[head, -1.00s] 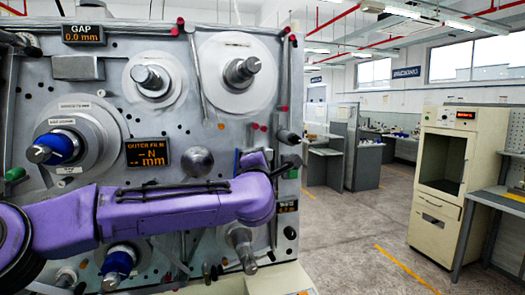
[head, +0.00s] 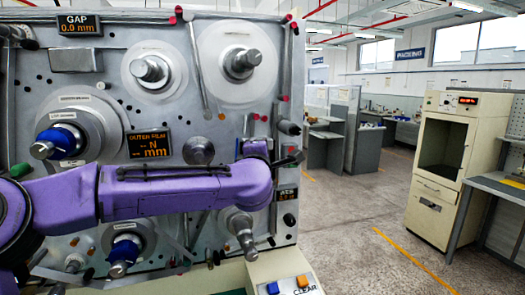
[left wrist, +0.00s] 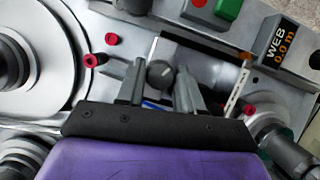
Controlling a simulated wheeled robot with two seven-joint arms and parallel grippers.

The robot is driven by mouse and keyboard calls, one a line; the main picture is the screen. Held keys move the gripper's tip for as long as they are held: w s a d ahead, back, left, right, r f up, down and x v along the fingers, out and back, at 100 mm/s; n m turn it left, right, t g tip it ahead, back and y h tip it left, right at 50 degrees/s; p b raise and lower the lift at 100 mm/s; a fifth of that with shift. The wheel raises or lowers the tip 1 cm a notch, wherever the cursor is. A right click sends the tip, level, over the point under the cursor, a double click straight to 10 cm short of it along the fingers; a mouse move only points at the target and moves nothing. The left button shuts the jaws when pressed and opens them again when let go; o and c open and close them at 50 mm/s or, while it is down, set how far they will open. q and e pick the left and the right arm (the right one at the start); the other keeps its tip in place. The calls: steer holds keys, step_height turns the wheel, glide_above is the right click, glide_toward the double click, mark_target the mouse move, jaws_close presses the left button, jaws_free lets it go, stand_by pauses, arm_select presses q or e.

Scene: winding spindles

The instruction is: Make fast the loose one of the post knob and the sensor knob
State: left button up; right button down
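A small grey round knob (left wrist: 160,74) with a pale mark shows in the left wrist view, between the fingers of my left gripper (left wrist: 160,92). The fingers are apart, with gaps visible on both sides of the knob. I cannot tell whether it is the post knob or the sensor knob, nor which knob is loose. In the head view my left gripper (head: 287,160) is at the panel's right edge, partly hidden by my purple arm. A round grey knob (head: 198,150) sits mid-panel, and a black knob (head: 289,220) sits low on the right. My right gripper is not in view.
The upright panel (head: 110,90) carries several projecting spindles, including one with a blue collar (head: 60,143). Red-tipped pegs (left wrist: 111,39) stand close by. A button box (head: 283,284) juts out below. Open floor lies right, before a cream cabinet (head: 440,160).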

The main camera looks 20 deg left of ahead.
arm_select(q)
steer(key=shift+w+a, duration=0.1)
steer(key=shift+a, duration=0.1)
steer(key=b+v, duration=0.5)
steer(key=v, duration=0.5)
steer(key=shift+s, duration=0.25)
steer(key=shift+d+f, duration=0.1)
